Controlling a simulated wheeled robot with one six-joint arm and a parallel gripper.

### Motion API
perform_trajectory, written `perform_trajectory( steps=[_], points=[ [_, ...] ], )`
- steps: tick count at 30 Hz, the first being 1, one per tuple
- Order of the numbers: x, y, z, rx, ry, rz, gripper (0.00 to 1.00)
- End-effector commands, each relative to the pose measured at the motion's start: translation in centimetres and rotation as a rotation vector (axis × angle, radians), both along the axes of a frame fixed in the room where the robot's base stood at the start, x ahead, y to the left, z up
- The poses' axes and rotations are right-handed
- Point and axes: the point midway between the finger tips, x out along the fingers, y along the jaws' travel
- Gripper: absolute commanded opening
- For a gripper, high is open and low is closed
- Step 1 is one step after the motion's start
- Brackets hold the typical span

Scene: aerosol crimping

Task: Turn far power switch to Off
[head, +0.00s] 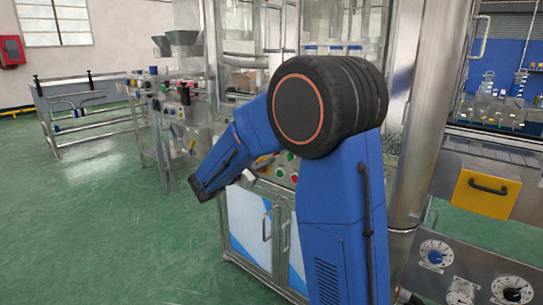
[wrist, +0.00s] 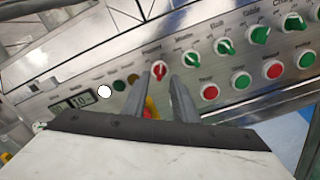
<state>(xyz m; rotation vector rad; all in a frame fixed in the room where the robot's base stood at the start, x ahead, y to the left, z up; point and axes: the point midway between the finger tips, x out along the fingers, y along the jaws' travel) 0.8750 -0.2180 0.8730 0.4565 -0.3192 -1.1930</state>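In the wrist view, a tilted metal control panel carries a row of rotary switches. A red switch (wrist: 159,70) sits between and just beyond the tips of my gripper (wrist: 157,84). The two fingers are apart, with nothing held between them; I cannot tell if they touch the red switch. Green switches (wrist: 223,46) run on to the right of it. The labels are too blurred to read surely, so I cannot tell which one is the far power switch. In the head view, my arm hides most of the panel and the fingers.
Red and green push buttons (wrist: 241,81) sit below the switches. A red and yellow button (wrist: 151,108) shows between the fingers. A small display (wrist: 80,99) is at the left. In the head view, a metal post (head: 425,130) stands close right of my arm.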

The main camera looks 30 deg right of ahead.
Motion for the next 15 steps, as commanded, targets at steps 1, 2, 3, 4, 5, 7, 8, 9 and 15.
perform_trajectory(
  steps=[1, 2, 3, 4, 5, 7, 8, 9, 15],
  points=[
    [0.2, -0.8, 0.0, -0.001, 0.001, -0.003, 0.26],
    [0.3, -1.3, 0.0, -0.001, 0.001, -0.004, 0.26],
    [0.5, -1.7, 0.0, 0.000, 0.001, -0.002, 0.26],
    [0.7, -2.0, 0.0, 0.000, 0.001, -0.002, 0.26],
    [0.8, -2.3, 0.0, 0.000, 0.001, -0.002, 0.26],
    [1.0, -2.9, 0.0, -0.001, 0.001, -0.002, 0.26],
    [1.1, -3.1, 0.0, -0.001, 0.001, -0.002, 0.26],
    [1.2, -3.3, 0.0, 0.000, 0.000, -0.001, 0.26],
    [1.4, -3.8, 0.0, 0.000, 0.000, 0.000, 0.26]
  ],
)
